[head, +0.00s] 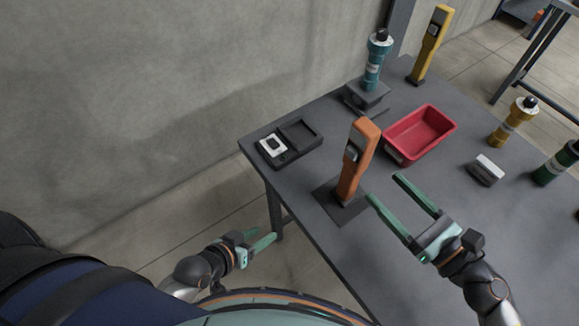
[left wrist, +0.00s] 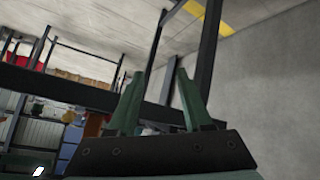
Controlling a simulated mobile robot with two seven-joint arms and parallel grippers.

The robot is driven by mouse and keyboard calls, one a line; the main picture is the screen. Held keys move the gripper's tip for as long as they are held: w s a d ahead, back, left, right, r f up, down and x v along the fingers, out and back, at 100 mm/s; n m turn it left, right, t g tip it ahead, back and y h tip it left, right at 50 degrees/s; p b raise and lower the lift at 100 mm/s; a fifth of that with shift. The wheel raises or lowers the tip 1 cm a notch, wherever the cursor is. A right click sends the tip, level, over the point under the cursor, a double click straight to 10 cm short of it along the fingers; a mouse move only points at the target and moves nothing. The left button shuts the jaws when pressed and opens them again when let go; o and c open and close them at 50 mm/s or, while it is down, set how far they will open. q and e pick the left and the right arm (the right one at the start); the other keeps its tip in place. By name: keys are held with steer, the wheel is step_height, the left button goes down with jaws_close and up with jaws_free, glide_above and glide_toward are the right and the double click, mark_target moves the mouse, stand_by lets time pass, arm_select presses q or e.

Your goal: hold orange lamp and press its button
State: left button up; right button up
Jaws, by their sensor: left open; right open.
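The orange lamp (head: 356,162) stands upright on a dark square base (head: 340,203) near the table's left front edge in the head view. A grey panel shows on its upper side; I cannot make out the button. My right gripper (head: 383,192) is open, its green fingers pointing at the lamp from the right, close to its lower part; I cannot tell whether a finger touches it. My left gripper (head: 264,238) is open and empty, off the table's front edge, left of and below the lamp. Its fingers also show in the left wrist view (left wrist: 160,100), with nothing between them.
A red tray (head: 447,119) lies behind the lamp. A black case (head: 303,131) is at the left corner. A teal lamp (head: 375,62), a yellow lamp (head: 430,45), a yellow-black bottle (head: 505,125), a white-topped block (head: 487,169) and a green cylinder (head: 556,162) stand further off.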

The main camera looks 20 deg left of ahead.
mark_target(346, 149)
arm_select(q)
steer(key=w+d+r+n+h, duration=0.1)
steer(key=r+h, duration=0.3)
steer(key=r, duration=0.4)
steer(key=w+d+r+n+h, duration=0.2)
steer(key=r+n+h, duration=0.2)
steer(key=r, duration=0.4)
steer(key=w+d+r+n+t+h, duration=0.1)
steer(key=w+d+r+n+h, duration=0.1)
steer(key=r, duration=0.6)
steer(key=shift+n+h, duration=0.6)
steer(key=shift+h, duration=0.3)
arm_select(e)
steer(key=x, duration=1.2)
steer(key=shift+w+a, duration=0.15)
steer(key=shift+a, duration=0.05)
jaws_close()
steer(key=c, duration=0.6)
jaws_free()
steer(key=shift+c, duration=0.2)
jaws_close()
